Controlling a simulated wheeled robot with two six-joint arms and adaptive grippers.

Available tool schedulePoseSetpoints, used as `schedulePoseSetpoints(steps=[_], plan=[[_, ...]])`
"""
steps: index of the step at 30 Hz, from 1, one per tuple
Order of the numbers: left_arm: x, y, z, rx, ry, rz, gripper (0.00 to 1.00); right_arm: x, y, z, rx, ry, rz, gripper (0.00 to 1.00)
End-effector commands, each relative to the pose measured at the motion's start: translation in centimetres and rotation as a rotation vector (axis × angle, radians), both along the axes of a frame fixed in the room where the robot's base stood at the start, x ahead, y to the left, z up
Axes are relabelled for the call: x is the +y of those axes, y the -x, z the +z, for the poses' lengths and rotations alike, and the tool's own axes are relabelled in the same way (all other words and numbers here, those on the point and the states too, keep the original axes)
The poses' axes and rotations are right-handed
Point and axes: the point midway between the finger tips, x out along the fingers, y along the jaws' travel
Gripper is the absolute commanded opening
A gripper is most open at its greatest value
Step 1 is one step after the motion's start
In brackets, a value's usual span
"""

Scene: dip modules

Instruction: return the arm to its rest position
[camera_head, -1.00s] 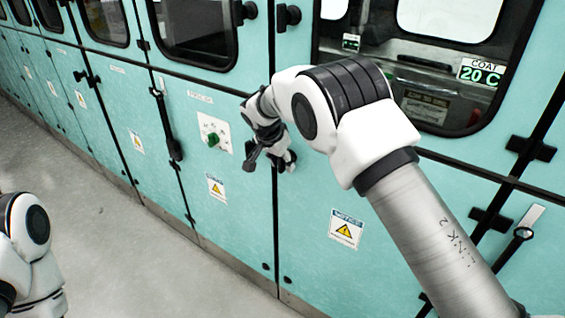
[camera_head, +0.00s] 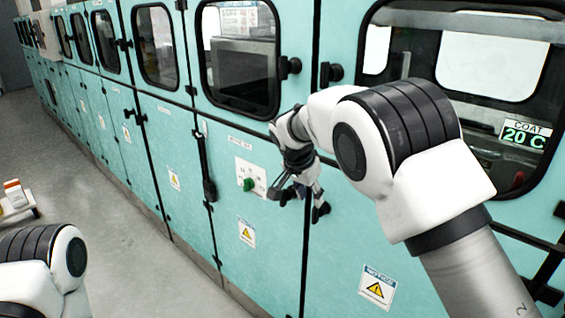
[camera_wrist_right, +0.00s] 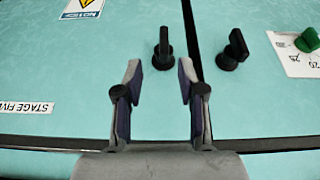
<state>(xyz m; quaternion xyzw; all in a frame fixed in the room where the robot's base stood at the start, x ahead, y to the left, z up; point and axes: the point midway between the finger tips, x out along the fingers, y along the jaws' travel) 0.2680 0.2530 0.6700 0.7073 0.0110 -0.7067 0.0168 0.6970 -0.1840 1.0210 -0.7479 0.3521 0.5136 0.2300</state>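My right arm reaches across the head view toward the teal cabinet wall. My right gripper (camera_head: 298,198) hangs in front of the cabinet doors, just right of the green knob (camera_head: 248,184) on its white plate. In the right wrist view the right gripper (camera_wrist_right: 158,72) has its two fingers spread apart with nothing between them. A black knob (camera_wrist_right: 163,52) on the teal surface shows beyond the fingertips. The green knob also shows at the right edge there (camera_wrist_right: 307,41). Part of my left arm shows at the lower left of the head view; its gripper is out of view.
A second black knob (camera_wrist_right: 233,50) stands close to the right finger in the wrist view. Cabinet windows (camera_head: 240,55) and black door handles (camera_head: 208,165) line the wall. Grey floor (camera_head: 150,255) is open at left. A low cart (camera_head: 18,208) with an orange-and-white item stands there.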

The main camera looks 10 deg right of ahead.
Motion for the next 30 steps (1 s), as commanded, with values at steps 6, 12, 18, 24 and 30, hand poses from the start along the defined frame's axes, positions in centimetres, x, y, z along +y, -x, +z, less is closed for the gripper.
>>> schedulePoseSetpoints(steps=[6, 12, 18, 24, 30], plan=[[0.0, 0.0, 0.0, 0.000, 0.000, 0.000, 0.00, -2.3, 4.9, -14.8, 0.136, -0.078, 0.212, 0.40], [0.0, 0.0, 0.0, 0.000, 0.000, 0.000, 0.00, -4.2, 16.7, -28.7, 0.236, -0.170, 0.452, 0.40], [0.0, 0.0, 0.0, 0.000, 0.000, 0.000, 0.00, -5.8, 32.9, -35.5, 0.305, -0.214, 0.664, 0.40], [0.0, 0.0, 0.0, 0.000, 0.000, 0.000, 0.00, -6.8, 42.3, -35.2, 0.339, -0.198, 0.799, 0.40], [0.0, 0.0, 0.0, 0.000, 0.000, 0.000, 0.00, -6.9, 43.1, -35.0, 0.339, -0.193, 0.815, 0.40]])
